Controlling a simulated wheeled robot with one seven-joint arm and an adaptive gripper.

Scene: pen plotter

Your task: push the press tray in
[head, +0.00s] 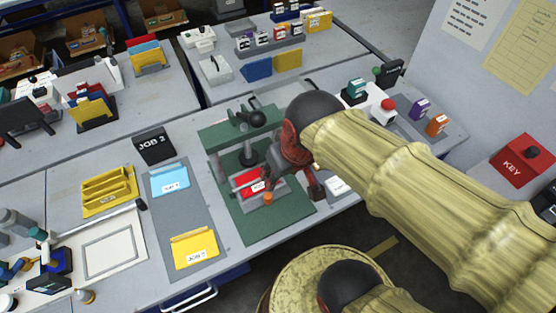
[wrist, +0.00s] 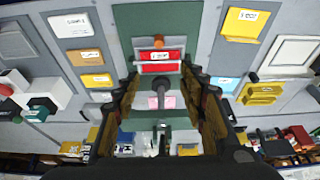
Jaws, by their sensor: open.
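The green press (head: 222,140) stands on the bench, with a black ball-ended lever on top. Its grey tray (wrist: 175,47) sits at the front of the press, bearing a red labelled piece (head: 247,184); that piece also shows in the wrist view (wrist: 160,67). An orange knob (head: 268,198) is at the tray's front edge, and it also shows in the wrist view (wrist: 158,42). My gripper (head: 290,188) is over the right side of the press, its fingers spread and empty. In the wrist view the gripper (wrist: 160,80) has one finger on each side of the tray area. Contact with the tray cannot be told.
A yellow tray (head: 109,190) lies farther left. A red-buttoned box (head: 382,108) stands to the right, partly behind my arm.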

